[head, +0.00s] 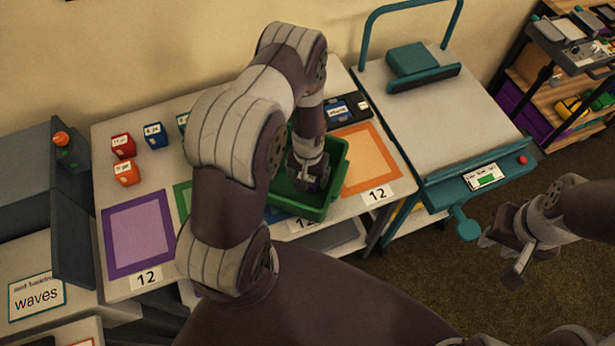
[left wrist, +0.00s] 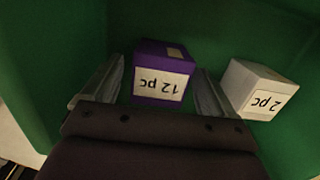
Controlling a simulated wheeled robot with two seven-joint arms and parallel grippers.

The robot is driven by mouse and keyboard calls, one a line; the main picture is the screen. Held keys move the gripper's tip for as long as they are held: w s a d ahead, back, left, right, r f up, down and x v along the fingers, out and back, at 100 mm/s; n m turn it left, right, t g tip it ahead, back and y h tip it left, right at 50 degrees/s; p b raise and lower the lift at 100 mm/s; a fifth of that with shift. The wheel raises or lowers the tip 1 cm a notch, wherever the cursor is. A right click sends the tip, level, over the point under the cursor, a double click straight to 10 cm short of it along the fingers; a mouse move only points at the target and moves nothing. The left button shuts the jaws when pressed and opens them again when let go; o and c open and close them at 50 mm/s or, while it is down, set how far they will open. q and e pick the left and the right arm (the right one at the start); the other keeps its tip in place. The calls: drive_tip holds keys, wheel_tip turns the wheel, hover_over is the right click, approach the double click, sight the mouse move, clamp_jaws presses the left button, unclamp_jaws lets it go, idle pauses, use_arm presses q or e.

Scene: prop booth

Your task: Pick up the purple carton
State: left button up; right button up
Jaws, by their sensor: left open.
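The purple carton (left wrist: 163,60), labelled "12 pc", stands inside the green bin (head: 338,170) in the left wrist view. My left gripper (head: 310,180) reaches down into the bin in the head view and hides the carton there. In the left wrist view my left gripper (left wrist: 157,88) is open, with one finger on each side of the purple carton; I cannot tell whether they touch it. A white carton (left wrist: 255,88) labelled "2 pc" stands just right of the right-hand finger. My right gripper (head: 503,258) is empty and open, off to the right over the floor.
Red (head: 122,146), blue (head: 155,135) and orange (head: 126,173) cartons stand at the table's left back. A purple-framed mat (head: 112,262) and an orange-framed mat (head: 388,181) flank the bin. A teal-edged machine (head: 440,120) stands right of the table.

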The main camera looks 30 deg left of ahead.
use_arm(q)
drive_tip(key=c, duration=1.1)
